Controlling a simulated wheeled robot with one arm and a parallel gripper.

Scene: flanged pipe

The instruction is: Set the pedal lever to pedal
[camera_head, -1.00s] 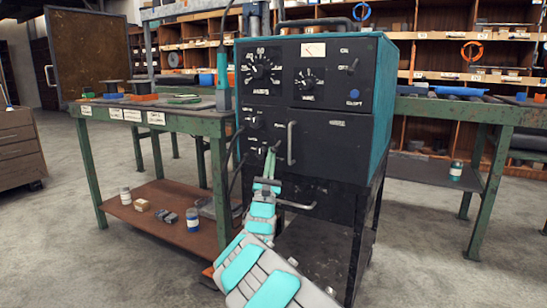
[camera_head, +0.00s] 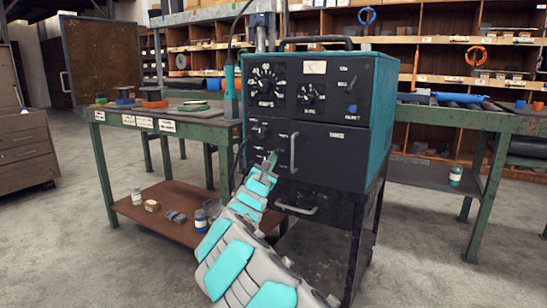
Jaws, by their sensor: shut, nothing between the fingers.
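The dark machine cabinet (camera_head: 335,160) with teal sides stands in the middle of the head view. Its lower left panel has a small knob (camera_head: 259,131) with pale markings. I cannot make out the pedal lever or its setting; the labels there are too small to read. My gripper (camera_head: 273,157) has green fingers and is in front of the lower part of that panel, just below the knob and left of the vertical door handle (camera_head: 293,152). It looks shut and empty. I cannot tell whether it touches the panel, part of which it hides.
A green workbench (camera_head: 170,128) with a lower shelf stands at left, and another bench (camera_head: 485,118) at right. A teal torch (camera_head: 231,95) hangs at the cabinet's left edge. A lower handle (camera_head: 296,208) sticks out under the door. The floor in front is clear.

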